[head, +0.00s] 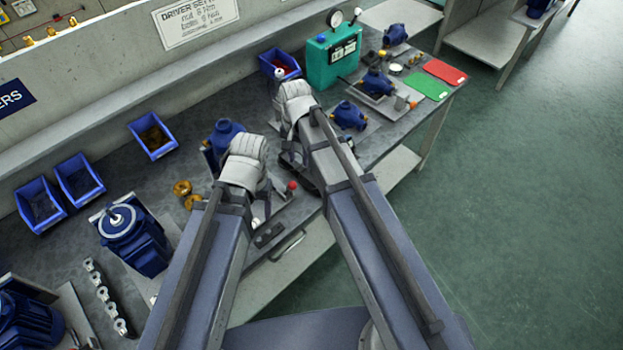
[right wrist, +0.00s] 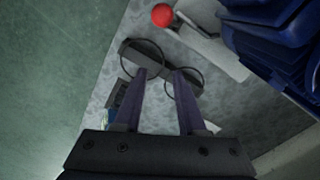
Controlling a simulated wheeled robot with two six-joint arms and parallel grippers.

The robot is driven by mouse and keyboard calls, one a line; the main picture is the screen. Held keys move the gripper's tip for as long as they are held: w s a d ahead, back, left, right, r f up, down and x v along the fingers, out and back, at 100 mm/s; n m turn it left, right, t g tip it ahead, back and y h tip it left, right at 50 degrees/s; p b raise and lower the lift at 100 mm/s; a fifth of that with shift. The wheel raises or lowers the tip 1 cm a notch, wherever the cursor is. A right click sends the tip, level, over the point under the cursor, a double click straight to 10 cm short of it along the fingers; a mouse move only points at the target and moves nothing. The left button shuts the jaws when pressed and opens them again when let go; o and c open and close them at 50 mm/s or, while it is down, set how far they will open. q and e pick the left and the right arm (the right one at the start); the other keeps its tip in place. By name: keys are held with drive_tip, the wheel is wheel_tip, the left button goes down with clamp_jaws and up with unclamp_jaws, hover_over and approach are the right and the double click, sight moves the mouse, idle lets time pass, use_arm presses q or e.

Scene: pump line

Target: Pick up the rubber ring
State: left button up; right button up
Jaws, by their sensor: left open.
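Two thin black rings show in the right wrist view, a left one (right wrist: 121,58) and a right one (right wrist: 203,82). They lie around a dark grey bar on a pale speckled surface; I cannot tell which is the rubber ring. My right gripper (right wrist: 160,72) has its two fingers apart, with the tips over the bar and between the rings. Nothing is clearly held. In the head view the rings are not clearly seen. My left gripper (head: 258,192) is over the bench, left of my right arm; it is open and its fingertips are mostly hidden.
A red knob (right wrist: 162,15) stands beyond the rings; it also shows in the head view (head: 292,186). A blue pump body (head: 224,134) stands behind my left wrist. A blue motor (head: 132,238) and brass rings (head: 182,188) are to the left. A green tester (head: 332,58) stands farther along.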

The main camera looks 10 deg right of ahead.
sight(301, 174)
drive_tip(key=shift+w+d+f+m+b, duration=0.1)
drive_tip(key=shift+w+f+m+b, duration=0.2)
drive_tip(key=shift+f+b, duration=0.45)
drive_tip(key=shift+w+d+f+m+b, duration=0.1)
drive_tip(key=shift+w+f+b, duration=0.25)
drive_tip(key=shift+f+b, duration=0.4)
use_arm(q)
wheel_tip(301, 174, down, 3)
wheel_tip(301, 174, down, 5)
drive_tip(key=b, duration=0.5)
use_arm(e)
drive_tip(key=f, duration=0.5)
drive_tip(key=shift+w, duration=0.25)
use_arm(q)
drive_tip(key=shift+f, duration=0.15)
use_arm(e)
drive_tip(key=shift+f, duration=0.1)
drive_tip(key=shift+c, duration=0.4)
clamp_jaws()
